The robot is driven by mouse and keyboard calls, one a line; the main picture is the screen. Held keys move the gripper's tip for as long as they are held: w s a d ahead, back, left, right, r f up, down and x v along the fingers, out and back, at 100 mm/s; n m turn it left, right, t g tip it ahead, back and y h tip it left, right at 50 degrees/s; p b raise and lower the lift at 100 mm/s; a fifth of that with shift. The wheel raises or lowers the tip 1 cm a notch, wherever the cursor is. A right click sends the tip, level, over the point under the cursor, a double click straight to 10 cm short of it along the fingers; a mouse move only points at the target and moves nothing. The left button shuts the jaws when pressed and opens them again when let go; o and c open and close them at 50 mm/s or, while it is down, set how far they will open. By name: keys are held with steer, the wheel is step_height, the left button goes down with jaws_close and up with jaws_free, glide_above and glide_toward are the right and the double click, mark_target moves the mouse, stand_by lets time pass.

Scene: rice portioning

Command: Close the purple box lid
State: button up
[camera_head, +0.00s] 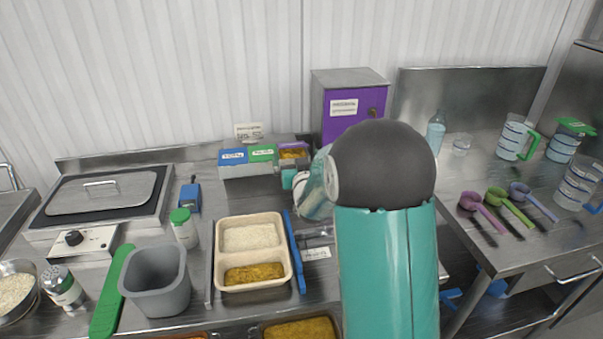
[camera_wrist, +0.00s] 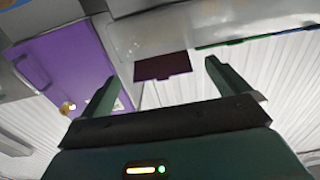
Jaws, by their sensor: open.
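The purple box is the right one in a row of small boxes at the back of the counter. Its purple lid (camera_head: 288,145) is up behind the opening, and orange-yellow food (camera_head: 293,154) shows inside. In the wrist view a dark purple flat panel (camera_wrist: 162,66), seemingly this lid, appears between my fingers. My gripper (camera_wrist: 160,72) is open and empty. In the head view my gripper (camera_head: 289,180) is just in front of the purple box, partly hidden by my arm. I cannot tell whether it touches the box.
Shut blue-lidded (camera_head: 233,155) and green-lidded (camera_head: 263,152) boxes stand left of the purple box. A purple-fronted cabinet (camera_head: 345,108) stands behind right; its door (camera_wrist: 65,65) shows in the wrist view. A two-part food tray (camera_head: 219,255) lies in front.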

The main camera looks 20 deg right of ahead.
steer(key=s+a, duration=0.1)
steer(key=s, duration=0.6)
steer(key=shift+s+a, duration=0.3)
steer(key=shift+s, duration=0.05)
steer(key=shift+f, duration=0.1)
steer(key=shift+c, duration=0.4)
